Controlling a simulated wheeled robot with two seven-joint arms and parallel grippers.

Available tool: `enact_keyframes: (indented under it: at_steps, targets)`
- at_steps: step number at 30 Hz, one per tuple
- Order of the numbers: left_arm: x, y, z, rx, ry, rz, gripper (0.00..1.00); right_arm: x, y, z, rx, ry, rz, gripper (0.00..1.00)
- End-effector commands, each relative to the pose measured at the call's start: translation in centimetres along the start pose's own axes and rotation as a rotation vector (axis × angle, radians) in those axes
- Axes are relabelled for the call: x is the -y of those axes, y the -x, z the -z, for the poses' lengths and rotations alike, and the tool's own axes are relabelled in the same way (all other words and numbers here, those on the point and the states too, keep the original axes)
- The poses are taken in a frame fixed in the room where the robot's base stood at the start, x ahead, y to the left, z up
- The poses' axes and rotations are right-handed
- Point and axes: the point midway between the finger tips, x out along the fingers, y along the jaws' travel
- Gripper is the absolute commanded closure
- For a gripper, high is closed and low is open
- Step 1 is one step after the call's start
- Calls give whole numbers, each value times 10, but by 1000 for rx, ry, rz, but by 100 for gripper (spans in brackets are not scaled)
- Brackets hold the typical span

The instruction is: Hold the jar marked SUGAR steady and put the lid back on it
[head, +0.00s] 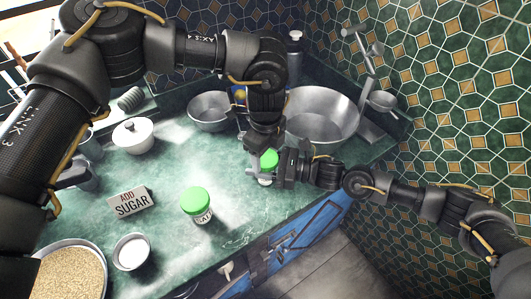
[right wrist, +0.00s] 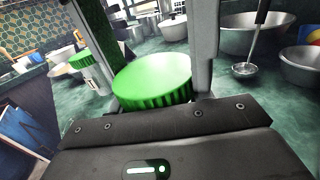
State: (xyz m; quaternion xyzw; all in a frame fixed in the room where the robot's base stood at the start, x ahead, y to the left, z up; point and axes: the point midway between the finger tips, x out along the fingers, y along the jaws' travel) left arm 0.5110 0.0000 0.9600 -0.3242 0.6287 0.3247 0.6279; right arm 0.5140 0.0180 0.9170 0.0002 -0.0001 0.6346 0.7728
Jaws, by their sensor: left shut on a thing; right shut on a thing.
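The jar (head: 265,181) at the counter's front is pale and partly covered; its label is not readable. My right gripper (head: 264,172) comes in from the right and is shut on it just below a green lid (head: 269,158). My left gripper (head: 264,151) points down from above and is shut on that lid. In the right wrist view the lid (right wrist: 152,76) sits between two upright grey fingers, and the jar under it is hidden. I cannot tell whether lid and jar touch. Another green-lidded jar (head: 197,207), its label starting SA, stands apart to the left.
A sign reading ADD SUGAR (head: 131,203), a small bowl of white grains (head: 132,251) and a bowl of tan grains (head: 70,275) stand left. A white lidded pot (head: 132,136), a steel bowl (head: 209,110) and a large basin (head: 322,118) are behind. The counter's front edge is close.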

Motion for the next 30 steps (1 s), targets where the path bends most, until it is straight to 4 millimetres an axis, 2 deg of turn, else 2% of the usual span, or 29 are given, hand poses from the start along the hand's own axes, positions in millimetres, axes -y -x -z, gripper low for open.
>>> enact_keyframes:
  at_steps: [6, 14, 15, 20, 30]
  targets:
    - [0, 0, 0, 0, -236, -2, 67, 0, 0, 0, 0, 0, -1, 100]
    - [0, 0, 0, 0, -259, -2, 67, 0, 0, 0, 0, 0, -1, 100]
    - [0, 0, 0, 0, -258, -2, 38, 0, 0, 0, 0, 0, -1, 100]
    - [0, 0, 0, 0, -257, -1, 17, 0, 0, 0, 0, 0, -1, 100]
    - [1, 5, 1, -1, -257, 4, 17, -2, -1, 0, 1, -1, -5, 100]
